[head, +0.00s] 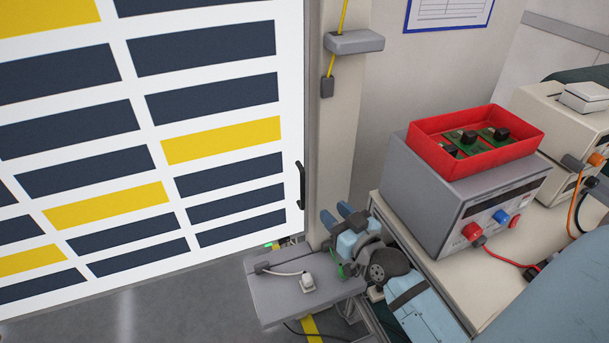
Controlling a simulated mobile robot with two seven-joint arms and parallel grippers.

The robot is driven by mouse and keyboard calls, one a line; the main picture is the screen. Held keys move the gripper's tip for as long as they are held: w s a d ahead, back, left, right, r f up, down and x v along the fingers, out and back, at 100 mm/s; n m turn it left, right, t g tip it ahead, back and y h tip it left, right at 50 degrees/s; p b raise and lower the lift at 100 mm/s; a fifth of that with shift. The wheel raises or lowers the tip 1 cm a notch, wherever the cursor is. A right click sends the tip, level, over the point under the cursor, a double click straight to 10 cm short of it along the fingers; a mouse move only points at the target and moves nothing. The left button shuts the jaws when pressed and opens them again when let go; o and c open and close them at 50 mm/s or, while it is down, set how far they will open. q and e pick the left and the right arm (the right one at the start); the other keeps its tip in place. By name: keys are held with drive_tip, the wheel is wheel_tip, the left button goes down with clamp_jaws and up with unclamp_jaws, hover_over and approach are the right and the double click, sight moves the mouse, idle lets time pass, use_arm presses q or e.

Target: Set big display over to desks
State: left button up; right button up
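The big display (150,130) is a large white panel with rows of dark blue and yellow bars, filling the left half of the head view. A dark upright handle (301,185) sits near its right edge. My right gripper (337,214) is just right of and a little below that handle, apart from it in the picture. Its two dark blue fingers stand apart with nothing seen between them. My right arm comes in from the lower right. My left gripper is out of view. No desk is clearly identifiable; a bench top (510,255) shows at right.
A grey power supply (420,200) with a red tray (500,165) of circuit boards stands on the bench, close to my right arm. A cream instrument (545,125) is behind it. A small grey shelf (270,292) with a white plug is below my gripper. Bare floor shows at lower left.

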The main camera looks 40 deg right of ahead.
sight(304, 180)
drive_tip(key=w, duration=0.9)
drive_tip(key=w+p, duration=0.1)
drive_tip(key=w, duration=0.3)
drive_tip(key=shift+w+d+r, duration=0.2)
drive_tip(key=shift+w+d, duration=0.1)
drive_tip(key=shift+w, duration=0.1)
clamp_jaws()
